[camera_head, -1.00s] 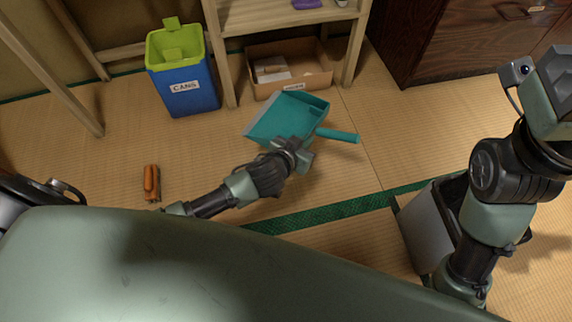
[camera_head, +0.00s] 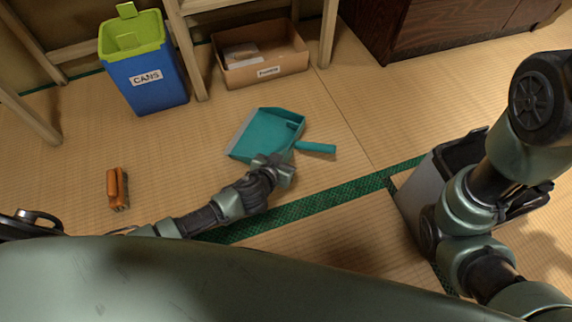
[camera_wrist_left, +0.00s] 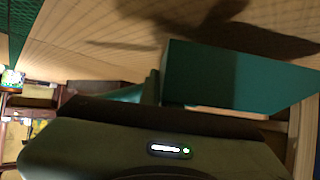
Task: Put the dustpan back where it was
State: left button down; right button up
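The teal dustpan (camera_head: 262,136) is in the middle of the head view, in front of the cardboard box, with its handle (camera_head: 316,148) pointing right. My left gripper (camera_head: 274,168) is at the dustpan's near edge and appears shut on it; the fingertips are hidden. In the left wrist view a flat teal part of the dustpan (camera_wrist_left: 235,78) stands close beyond the gripper body, with a dark shadow on the mat behind it. I cannot tell whether the dustpan touches the floor.
A blue CANS bin (camera_head: 147,83) with a green top stands at the back left. A labelled cardboard box (camera_head: 290,62) sits under a wooden shelf (camera_head: 328,35). An orange object (camera_head: 117,188) lies at left. A grey bin (camera_head: 418,190) stands near my right arm. Tatami between is clear.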

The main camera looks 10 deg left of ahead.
pick_arm(q)
notch_tip(320, 180, down, 4)
jog(key=b, duration=0.2)
jog(key=shift+f+b, duration=0.1)
jog(key=shift+b, duration=0.3)
jog(key=c, duration=1.6)
grip_release()
jog(key=shift+c, duration=0.2)
